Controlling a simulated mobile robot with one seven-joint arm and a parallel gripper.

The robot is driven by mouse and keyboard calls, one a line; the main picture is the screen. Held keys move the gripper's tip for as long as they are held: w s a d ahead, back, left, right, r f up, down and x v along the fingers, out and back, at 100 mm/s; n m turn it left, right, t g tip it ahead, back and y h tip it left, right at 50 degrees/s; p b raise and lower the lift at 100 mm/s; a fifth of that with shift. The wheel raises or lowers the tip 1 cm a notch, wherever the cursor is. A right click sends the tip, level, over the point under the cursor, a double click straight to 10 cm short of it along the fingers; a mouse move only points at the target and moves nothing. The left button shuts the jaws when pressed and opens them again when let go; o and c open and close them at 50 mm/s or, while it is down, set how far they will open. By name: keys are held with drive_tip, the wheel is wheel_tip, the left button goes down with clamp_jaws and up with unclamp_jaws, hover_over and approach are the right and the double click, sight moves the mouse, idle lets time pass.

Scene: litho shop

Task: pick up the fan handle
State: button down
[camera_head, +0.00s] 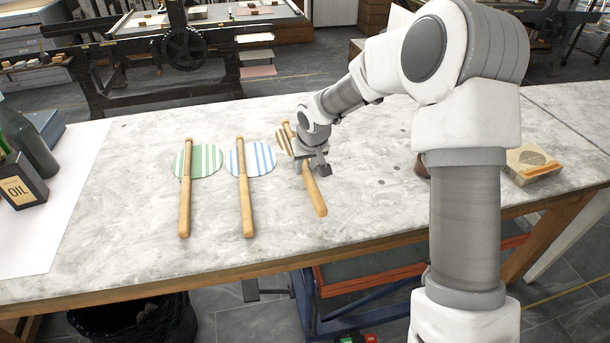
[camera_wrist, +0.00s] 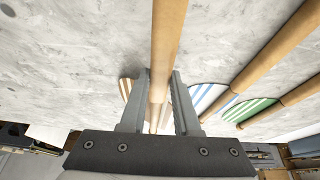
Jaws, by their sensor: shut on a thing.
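Three striped fans with wooden handles lie in a row on the marble table. The green-striped fan (camera_head: 207,161) is at the left, and the blue-striped fan (camera_head: 260,158) is in the middle. The brown-striped fan (camera_head: 282,140) is at the right, partly hidden by my gripper. My gripper (camera_head: 314,166) is shut on the wooden handle (camera_head: 317,196) of the brown-striped fan. In the wrist view, the handle (camera_wrist: 166,45) runs between the two fingers of my gripper (camera_wrist: 160,90). I cannot tell whether the handle is clear of the table.
The marble table (camera_head: 120,210) has free room in front of the fans. A beige box (camera_head: 532,165) lies at the right behind my arm.

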drive_tip(key=w+d+r+p, duration=0.1)
drive_tip(key=w+d+r, duration=0.1)
drive_tip(key=d, duration=0.3)
drive_tip(key=w+d+r+p, duration=0.1)
drive_tip(key=w+d+r, duration=0.1)
drive_tip(key=d+r, duration=0.2)
drive_tip(key=shift+d+r, duration=0.2)
drive_tip(key=shift+d, duration=0.65)
drive_tip(key=c, duration=1.2)
unclamp_jaws()
clamp_jaws()
